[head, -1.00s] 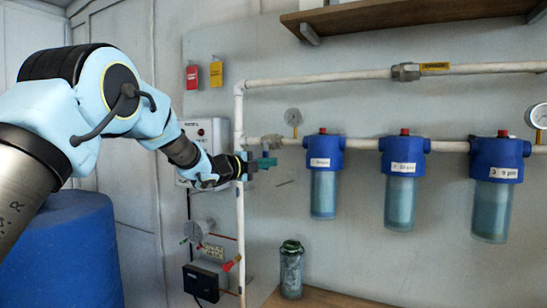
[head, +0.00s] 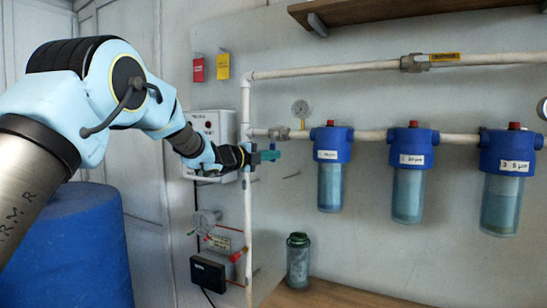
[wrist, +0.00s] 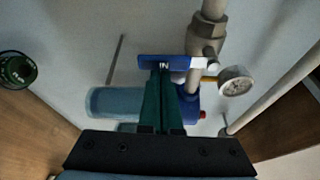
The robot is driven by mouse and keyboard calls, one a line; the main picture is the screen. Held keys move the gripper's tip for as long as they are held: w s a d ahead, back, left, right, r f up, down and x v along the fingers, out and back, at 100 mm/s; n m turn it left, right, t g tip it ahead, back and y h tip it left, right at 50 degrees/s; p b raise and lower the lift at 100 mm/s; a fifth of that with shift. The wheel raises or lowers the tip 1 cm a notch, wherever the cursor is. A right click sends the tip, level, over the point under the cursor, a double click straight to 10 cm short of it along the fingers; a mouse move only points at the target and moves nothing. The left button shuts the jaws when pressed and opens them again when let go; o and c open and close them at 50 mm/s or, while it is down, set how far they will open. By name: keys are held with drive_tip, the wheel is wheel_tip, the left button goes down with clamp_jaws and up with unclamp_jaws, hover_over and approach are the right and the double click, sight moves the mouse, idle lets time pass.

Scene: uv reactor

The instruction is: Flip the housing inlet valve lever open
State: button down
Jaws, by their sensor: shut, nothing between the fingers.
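The inlet valve lever (wrist: 185,63) is a blue handle marked "IN" in the wrist view. It lies crosswise to its pipe, joined to the metal valve body (wrist: 207,38). My gripper (wrist: 162,72) has its dark teal fingers shut and empty, with the tips at the lever's labelled part. I cannot tell whether they touch it. In the head view my gripper (head: 272,155) is just below the valve body (head: 281,133) on the lower pipe, left of the first filter housing (head: 330,145). The lever is not distinct there.
A pressure gauge (head: 301,108) stands on the pipe beside the valve and also shows in the wrist view (wrist: 235,81). A vertical white pipe (head: 248,220) and a control box (head: 213,128) are close to my wrist. A jar (head: 298,258) stands on the wooden bench (head: 335,297) below.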

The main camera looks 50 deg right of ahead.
drive_tip(key=shift+w+a+f+m, duration=0.1)
drive_tip(key=shift+w+m, duration=0.1)
drive_tip(key=shift+m, duration=0.1)
drive_tip(key=w+a+r+m+t+y+b, duration=0.1)
drive_tip(key=w+r+m+t+y+b, duration=0.2)
drive_tip(key=m, duration=0.9)
drive_tip(key=shift+w+a+r+m+t+y, duration=0.4)
drive_tip(key=shift+w+r+t, duration=0.6)
drive_tip(key=shift+w, duration=0.8)
drive_tip(key=shift+t, duration=0.3)
drive_tip(key=shift+d+f, duration=0.1)
drive_tip(key=shift+f, duration=0.05)
wheel_tip(320, 180, down, 5)
drive_tip(key=b, duration=0.4)
drive_tip(key=r+b+v, duration=0.1)
drive_tip(key=b+v, duration=0.1)
drive_tip(key=v, duration=0.8)
drive_tip(key=shift+w+r, duration=0.15)
